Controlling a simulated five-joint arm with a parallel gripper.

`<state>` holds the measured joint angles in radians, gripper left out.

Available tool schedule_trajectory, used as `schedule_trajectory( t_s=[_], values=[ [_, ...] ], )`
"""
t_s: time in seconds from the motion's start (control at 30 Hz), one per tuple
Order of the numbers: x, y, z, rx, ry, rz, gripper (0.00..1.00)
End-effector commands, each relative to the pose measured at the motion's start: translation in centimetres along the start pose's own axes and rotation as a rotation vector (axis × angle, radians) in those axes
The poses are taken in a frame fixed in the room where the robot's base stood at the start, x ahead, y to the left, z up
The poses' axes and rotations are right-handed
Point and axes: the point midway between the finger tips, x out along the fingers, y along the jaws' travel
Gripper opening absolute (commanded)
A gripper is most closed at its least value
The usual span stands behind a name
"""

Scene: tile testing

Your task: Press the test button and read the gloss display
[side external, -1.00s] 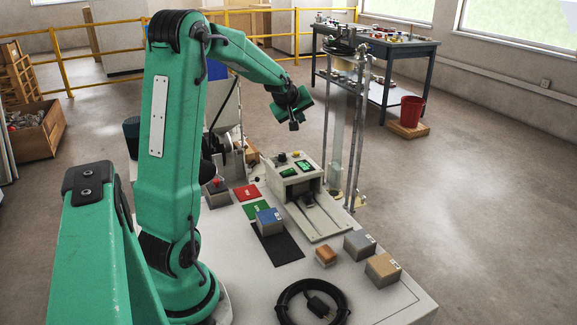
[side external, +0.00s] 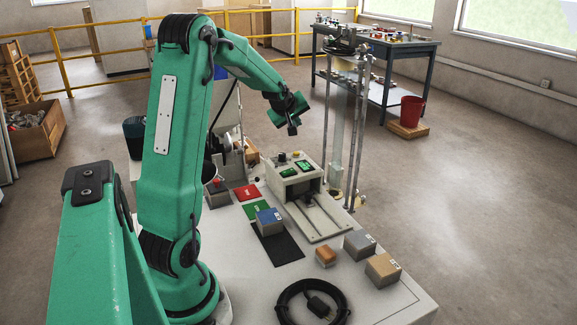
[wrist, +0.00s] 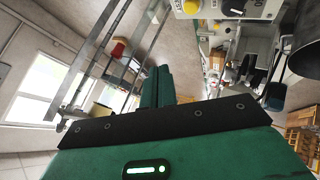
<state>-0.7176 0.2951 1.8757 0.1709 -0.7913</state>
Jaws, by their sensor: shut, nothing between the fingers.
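The tester (side external: 310,188) is a pale grey machine with a low open bed in front. Its front face has two small dark panels with green readouts, a left display (side external: 289,172) and a right display (side external: 304,165); their figures are too small to read. A yellow button (side external: 296,155) and a dark knob (side external: 282,157) sit on its top. The wrist view shows the yellow button (wrist: 190,7) and the black knob (wrist: 236,7) at its top edge. My gripper (side external: 292,131) is shut and empty, in the air above and behind the tester, touching nothing.
Red (side external: 247,191) and green (side external: 257,210) pads and a red-button box (side external: 216,190) lie left. Several blocks and a coiled cable (side external: 313,302) lie in front. A metal-post stand (side external: 354,130) rises behind, right of my gripper.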

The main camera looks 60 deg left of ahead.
Motion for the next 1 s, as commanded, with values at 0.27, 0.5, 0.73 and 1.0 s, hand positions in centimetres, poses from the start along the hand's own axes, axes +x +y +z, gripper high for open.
schedule_trajectory(
  t_s=[0.27, 0.5, 0.73, 1.0],
  values=[
    [1.9, -1.5, 1.5, 0.000, -0.003, -0.002, 0.00],
    [3.7, -2.7, 2.7, 0.000, -0.002, -0.002, 0.00],
    [4.8, -3.5, 3.5, 0.000, -0.001, -0.001, 0.00],
    [5.2, -3.8, 3.8, 0.000, 0.000, 0.000, 0.00]
  ],
)
